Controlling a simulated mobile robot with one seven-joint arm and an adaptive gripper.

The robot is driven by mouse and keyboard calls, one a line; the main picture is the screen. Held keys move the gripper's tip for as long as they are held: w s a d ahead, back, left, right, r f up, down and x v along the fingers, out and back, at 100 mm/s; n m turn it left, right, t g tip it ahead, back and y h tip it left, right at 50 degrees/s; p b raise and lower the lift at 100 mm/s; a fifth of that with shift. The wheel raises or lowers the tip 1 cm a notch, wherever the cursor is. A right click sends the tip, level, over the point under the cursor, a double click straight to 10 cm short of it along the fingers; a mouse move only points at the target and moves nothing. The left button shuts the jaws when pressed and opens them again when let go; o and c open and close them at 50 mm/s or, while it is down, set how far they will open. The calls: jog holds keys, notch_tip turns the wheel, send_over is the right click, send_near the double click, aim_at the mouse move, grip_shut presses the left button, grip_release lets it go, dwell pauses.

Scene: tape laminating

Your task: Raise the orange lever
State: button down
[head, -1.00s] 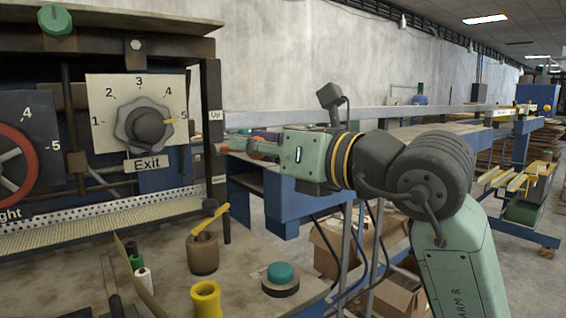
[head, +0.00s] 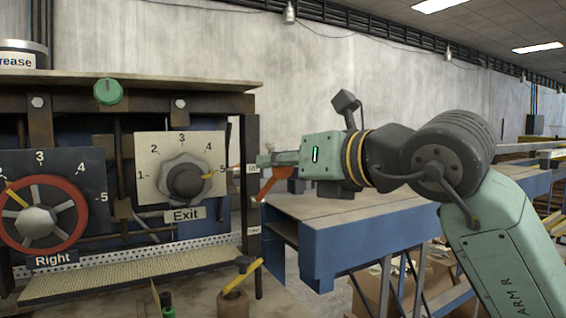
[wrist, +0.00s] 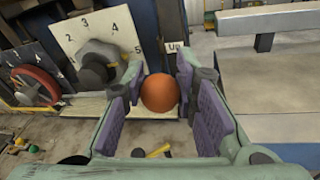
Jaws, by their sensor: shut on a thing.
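The orange lever (head: 274,180) is at the right edge of the machine front, beside the small "Up" label (head: 253,169). In the head view its visible orange part slants down to the left beneath my gripper's fingers. In the wrist view its round orange end (wrist: 159,93) sits between the two purple-padded fingers. My gripper (wrist: 160,100) is shut on the lever; it reaches in from the right in the head view (head: 266,160). The fingers hide part of the lever in the head view.
Left of the lever are the Exit dial (head: 186,181) and the red Right handwheel (head: 38,221). A blue-framed table (head: 345,232) stands to the right, below my arm. A brown cup with a yellow-handled tool (head: 233,303) is on the bench below.

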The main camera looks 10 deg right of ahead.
jog(key=shift+a, duration=0.1)
jog(key=c, duration=1.3)
grip_release()
jog(key=v, duration=1.2)
jog(key=shift+f, duration=0.1)
